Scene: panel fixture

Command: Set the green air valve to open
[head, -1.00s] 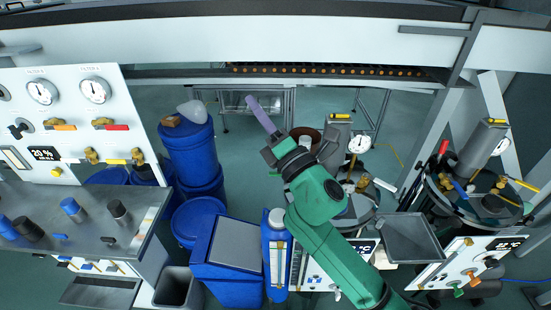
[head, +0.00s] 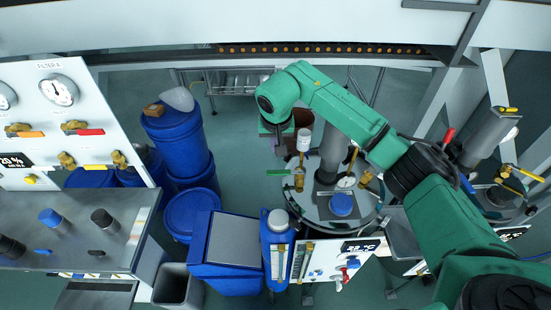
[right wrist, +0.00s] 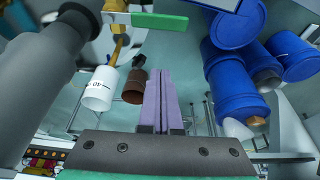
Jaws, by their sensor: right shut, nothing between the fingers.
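The green valve handle (head: 279,172) is a flat lever pointing left from a brass valve body (head: 299,181) on the round vessel's lid, crosswise to the upright pipe. In the right wrist view the green handle (right wrist: 160,22) lies near the top, beside its brass body (right wrist: 115,8). My right gripper (head: 276,136) is above and slightly left of the handle in the head view; its fingertips are mostly hidden there. In the right wrist view its purple fingers (right wrist: 166,72) are together and empty, with a gap in the picture between tips and handle. My left gripper is not in view.
A white marked gauge cylinder (head: 304,141) stands above the valve, next to a brown cylinder (head: 303,118). The vessel lid (head: 325,213) carries a grey column, a dial and a blue cap (head: 342,204). Blue drums (head: 178,140) stand to the left.

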